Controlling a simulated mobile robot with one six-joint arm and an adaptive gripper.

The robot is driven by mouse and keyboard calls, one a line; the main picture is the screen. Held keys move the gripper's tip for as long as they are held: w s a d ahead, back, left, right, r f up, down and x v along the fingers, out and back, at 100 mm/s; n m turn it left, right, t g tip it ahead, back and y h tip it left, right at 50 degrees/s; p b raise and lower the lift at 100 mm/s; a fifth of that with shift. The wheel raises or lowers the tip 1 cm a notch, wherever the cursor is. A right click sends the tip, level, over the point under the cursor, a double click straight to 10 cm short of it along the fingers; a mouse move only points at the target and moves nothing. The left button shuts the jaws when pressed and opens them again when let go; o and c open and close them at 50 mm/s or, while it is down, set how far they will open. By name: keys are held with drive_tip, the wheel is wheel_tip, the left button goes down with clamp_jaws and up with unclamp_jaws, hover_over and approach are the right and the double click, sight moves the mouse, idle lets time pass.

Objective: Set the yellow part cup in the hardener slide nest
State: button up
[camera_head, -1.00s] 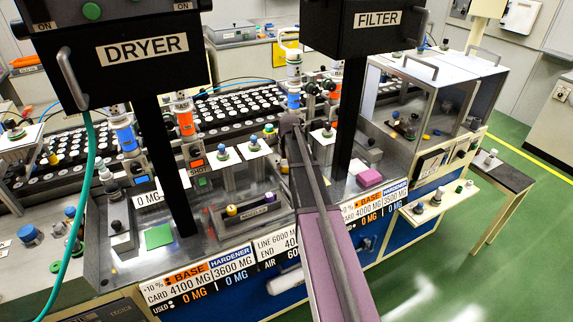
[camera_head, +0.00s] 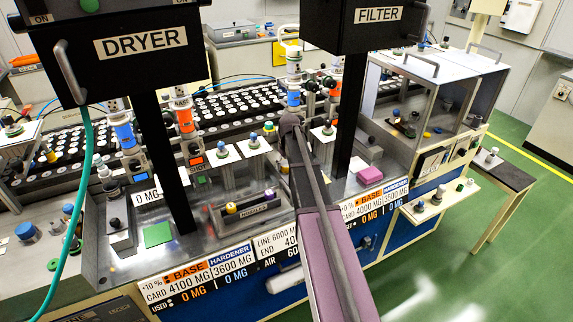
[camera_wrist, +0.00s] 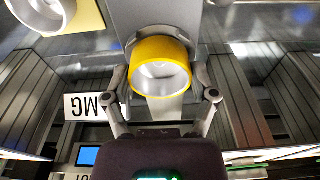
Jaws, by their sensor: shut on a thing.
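The yellow part cup (camera_wrist: 184,51) is a short yellow ring with a pale hollow inside, seen from its open side in the wrist view. My gripper (camera_wrist: 162,88) is shut on it, with one finger at each side. Just behind the cup is a grey block (camera_wrist: 160,14) with a curved edge around the cup's rim. I cannot tell whether this block is the hardener slide nest or whether the cup touches it.
A white ring (camera_wrist: 44,10) sits on a yellow plate at the wrist view's upper left. In the head view, the dryer box (camera_head: 110,45) and filter box (camera_head: 365,28) hang on posts either side of my arm. A pink block (camera_head: 369,170) lies right of it.

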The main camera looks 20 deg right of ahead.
drive_tip(key=o, duration=1.2)
drive_tip(key=shift+r, duration=0.2)
